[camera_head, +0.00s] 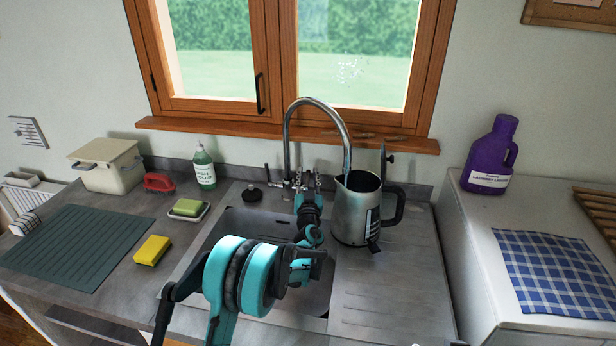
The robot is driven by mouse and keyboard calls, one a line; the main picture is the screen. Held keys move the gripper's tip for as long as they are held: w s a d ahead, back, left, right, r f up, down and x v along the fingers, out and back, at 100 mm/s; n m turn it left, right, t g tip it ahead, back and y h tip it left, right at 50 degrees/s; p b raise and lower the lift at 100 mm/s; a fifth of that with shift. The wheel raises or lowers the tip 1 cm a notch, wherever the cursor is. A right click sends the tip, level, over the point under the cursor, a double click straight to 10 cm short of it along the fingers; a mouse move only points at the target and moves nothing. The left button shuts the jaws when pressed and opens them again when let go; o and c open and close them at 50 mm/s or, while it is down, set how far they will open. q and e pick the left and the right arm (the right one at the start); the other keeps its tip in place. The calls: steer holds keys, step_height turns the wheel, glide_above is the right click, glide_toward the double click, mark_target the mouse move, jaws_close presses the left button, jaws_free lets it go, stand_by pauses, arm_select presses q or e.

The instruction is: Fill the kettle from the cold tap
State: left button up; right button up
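The kettle (350,215) is brushed steel with a black handle at its right. It stands upright at the right edge of the sink bowl (322,290), by the drainboard. Its top looks open and dark inside; the water level cannot be seen. The tall curved tap (320,103) ends at the left part of the kettle's mouth. No stream of water is visible. My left gripper (308,190) is at the tap's base among the small handles, left of the kettle. Its fingers are small and partly mixed with the handles, so contact is unclear. My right gripper is out of view.
The drainboard (392,290) is clear in front of the kettle.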

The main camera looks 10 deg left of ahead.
arm_select(q)
steer(key=v, duration=1.2)
